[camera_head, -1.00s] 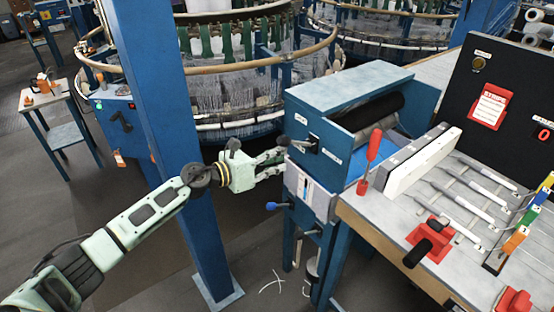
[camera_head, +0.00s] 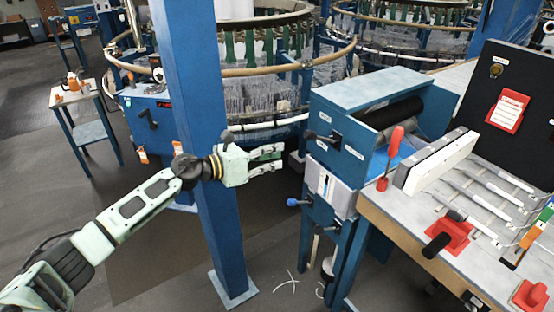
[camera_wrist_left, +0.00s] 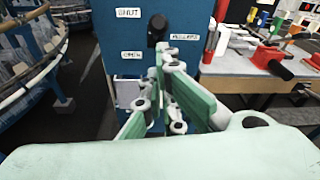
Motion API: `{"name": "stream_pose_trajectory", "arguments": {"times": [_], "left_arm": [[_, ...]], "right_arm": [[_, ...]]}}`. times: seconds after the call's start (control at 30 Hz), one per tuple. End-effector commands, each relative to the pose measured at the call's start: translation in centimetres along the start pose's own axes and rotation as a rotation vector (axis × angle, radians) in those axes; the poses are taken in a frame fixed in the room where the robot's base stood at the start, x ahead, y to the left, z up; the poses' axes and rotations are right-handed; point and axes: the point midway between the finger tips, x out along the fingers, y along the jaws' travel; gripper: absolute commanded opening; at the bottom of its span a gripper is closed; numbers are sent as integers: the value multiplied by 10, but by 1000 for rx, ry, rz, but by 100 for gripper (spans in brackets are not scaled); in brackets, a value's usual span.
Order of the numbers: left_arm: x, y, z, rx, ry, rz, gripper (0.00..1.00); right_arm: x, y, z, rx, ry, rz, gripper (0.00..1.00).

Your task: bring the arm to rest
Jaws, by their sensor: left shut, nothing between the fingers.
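My left arm (camera_head: 126,212) reaches in from the lower left of the head view, passing in front of a blue post. My left gripper (camera_head: 281,159) is shut and empty, its fingers pointing right. It is left of the blue roller cabinet (camera_head: 335,122), apart from its dark knob (camera_head: 311,135). In the left wrist view the green finger pads (camera_wrist_left: 172,105) are close together. The cabinet front (camera_wrist_left: 107,58) with its knob (camera_wrist_left: 157,27) and labels stands behind them. My right gripper is not in view.
The blue post (camera_head: 215,150) stands close to my left arm. A workbench (camera_head: 400,210) with red clamps (camera_head: 446,236) lies to the right. A circular loom (camera_head: 245,90) stands behind. A small side table (camera_head: 88,132) is at the left. Open floor (camera_head: 150,265) lies below the arm.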

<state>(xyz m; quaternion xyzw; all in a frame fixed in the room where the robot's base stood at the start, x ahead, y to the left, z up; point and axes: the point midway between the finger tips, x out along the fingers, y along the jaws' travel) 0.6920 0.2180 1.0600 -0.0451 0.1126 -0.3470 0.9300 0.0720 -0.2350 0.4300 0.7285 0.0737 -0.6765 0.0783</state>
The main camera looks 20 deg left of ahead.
Motion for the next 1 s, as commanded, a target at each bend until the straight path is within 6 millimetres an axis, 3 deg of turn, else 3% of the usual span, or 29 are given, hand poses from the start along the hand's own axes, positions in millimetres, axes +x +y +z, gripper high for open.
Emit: {"name": "stream_pose_trajectory", "arguments": {"times": [0.37, 0.47, 0.57, 0.77, 0.87, 1.0], "left_arm": [[1, 0, -3, -8, 1, 1, 0], [4, 6, -20, -115, -12, 21, 0], [6, 21, -65, -383, -46, 81, 0], [-11, 53, -207, -1066, -141, 304, 0], [-31, 56, -281, -1345, -186, 430, 0], [-67, 44, -382, -1678, -249, 620, 0]], "right_arm": [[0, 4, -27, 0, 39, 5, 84], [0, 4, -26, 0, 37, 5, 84], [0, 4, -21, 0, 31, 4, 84], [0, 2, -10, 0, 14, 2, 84], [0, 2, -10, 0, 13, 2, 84], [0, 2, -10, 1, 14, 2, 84]]}}
